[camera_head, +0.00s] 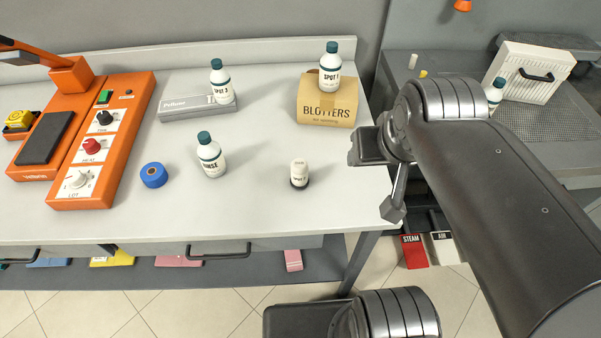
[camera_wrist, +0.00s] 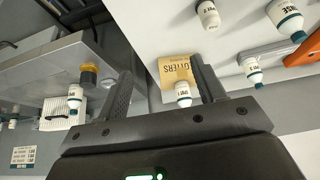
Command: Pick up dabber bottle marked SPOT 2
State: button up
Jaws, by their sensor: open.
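Several white bottles have labels starting SPOT, and their digits are too small to read surely. One teal-capped bottle (camera_head: 330,66) stands on the blotters box (camera_head: 313,112); it also shows between my fingers, farther off, in the wrist view (camera_wrist: 183,95). Another teal-capped bottle (camera_head: 221,82) stands on a grey flat box (camera_head: 181,101). A smaller white bottle with a dark lower end (camera_head: 299,174) stands on the table near the front right; it shows at the top of the wrist view (camera_wrist: 208,15). My gripper (camera_wrist: 163,88) is open and empty, off the table's right side.
A RINSE bottle (camera_head: 210,155) and a blue tape roll (camera_head: 154,175) stand on the table (camera_head: 250,212). An orange machine (camera_head: 104,140) fills the left end. Another bottle (camera_head: 495,96) stands by a white panel (camera_head: 525,75) on the right bench. The table's front strip is clear.

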jog(key=n+g, duration=0.5)
jog(key=n, duration=0.1)
send_over(303, 162)
jog(key=f, duration=1)
jog(key=shift+s+d, duration=0.2)
jog(key=shift+d, duration=0.05)
jog(key=shift+w+a+f+g, duration=0.15)
jog(key=shift+a+f+g, duration=0.15)
jog(key=shift+f, duration=0.3)
notch_tip(303, 162, down, 5)
jog(key=shift+r, duration=0.2)
jog(key=f, duration=0.5)
jog(key=shift+a+f, duration=0.3)
jog(key=shift+a, duration=0.05)
jog(key=c, duration=1.1)
